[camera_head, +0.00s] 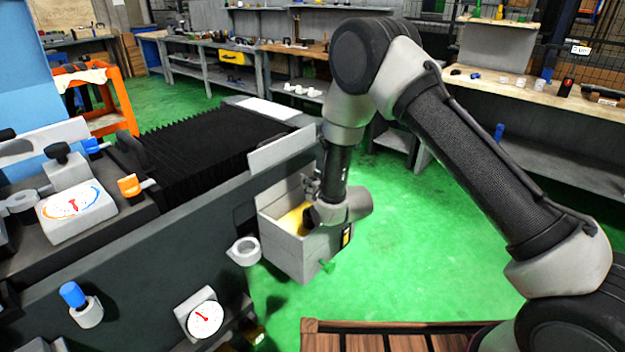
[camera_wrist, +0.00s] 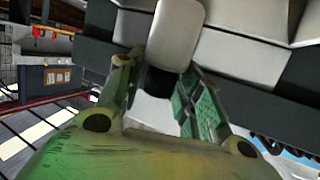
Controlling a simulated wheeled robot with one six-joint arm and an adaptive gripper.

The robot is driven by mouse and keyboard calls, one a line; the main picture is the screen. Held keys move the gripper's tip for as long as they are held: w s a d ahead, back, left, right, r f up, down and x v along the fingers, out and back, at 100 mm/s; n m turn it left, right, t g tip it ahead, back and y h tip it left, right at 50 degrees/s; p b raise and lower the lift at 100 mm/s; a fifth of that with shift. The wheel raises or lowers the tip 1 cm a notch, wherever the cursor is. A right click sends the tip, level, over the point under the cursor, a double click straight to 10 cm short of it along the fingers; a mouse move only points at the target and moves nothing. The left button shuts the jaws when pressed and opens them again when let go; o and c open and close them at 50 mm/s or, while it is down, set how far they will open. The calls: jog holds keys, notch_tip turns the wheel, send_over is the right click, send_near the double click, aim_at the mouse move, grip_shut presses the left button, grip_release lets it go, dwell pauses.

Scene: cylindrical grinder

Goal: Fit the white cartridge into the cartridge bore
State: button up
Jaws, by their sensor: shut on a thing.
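In the wrist view my gripper (camera_wrist: 158,80) has its two green-tinted fingers closed around a pale, rounded piece with a dark lower end, which appears to be the white cartridge (camera_wrist: 176,32). In the head view my gripper is mostly hidden by my own wrist, over the grey box on the machine's side. The cartridge cannot be made out there. A white ring with a round hole (camera_head: 243,251) sticks out from the machine's front, left of the box. It may be the cartridge bore; I cannot tell for sure.
A dial gauge (camera_head: 205,318) and a blue-capped holder (camera_head: 76,298) sit on the dark machine front. Green floor (camera_head: 425,240) is free to the right.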

aim_at(312, 200)
jog(key=shift+f, duration=2.35)
jog(key=shift+f, duration=0.5)
jog(key=shift+f, duration=0.35)
jog(key=shift+f, duration=1.15)
jog(key=shift+r, duration=1.75)
jog(key=shift+f, duration=0.95)
jog(key=shift+f, duration=0.3)
jog(key=shift+f, duration=0.65)
jog(key=o, duration=1.2)
